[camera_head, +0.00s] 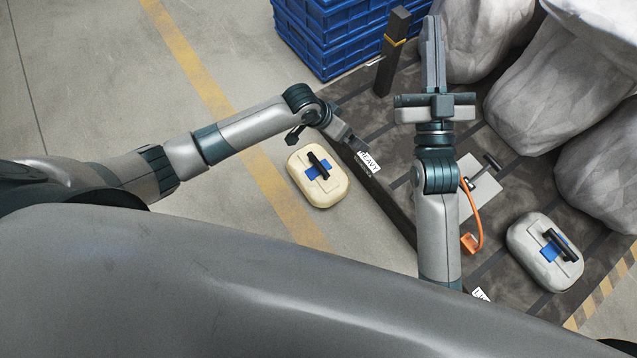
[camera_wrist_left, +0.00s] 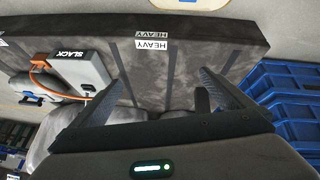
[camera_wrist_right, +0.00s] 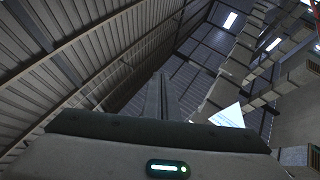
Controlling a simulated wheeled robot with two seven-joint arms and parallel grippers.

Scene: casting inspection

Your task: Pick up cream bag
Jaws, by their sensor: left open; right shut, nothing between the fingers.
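The cream bag (camera_head: 308,190) lies on the concrete floor beside the dark platform. It has a black handle on top and a blue patch under it. A sliver of it shows at the top edge of the left wrist view (camera_wrist_left: 214,4). My left gripper (camera_head: 322,137) is open and empty, just beyond the bag in the head view and apart from it. Its spread fingers (camera_wrist_left: 158,95) face the dark platform in the left wrist view. My right gripper (camera_head: 434,35) is shut and empty, raised over the platform; its wrist view shows only the ceiling and structures behind the closed fingers (camera_wrist_right: 158,95).
The dark platform (camera_head: 395,195) has a HEAVY label on its edge and a black post (camera_head: 391,55). A pale grey bag (camera_head: 525,240) sits on it at right. An orange cable (camera_head: 480,220) runs from a grey box. Blue crates (camera_head: 325,40) and large grey sacks (camera_head: 540,95) stand behind.

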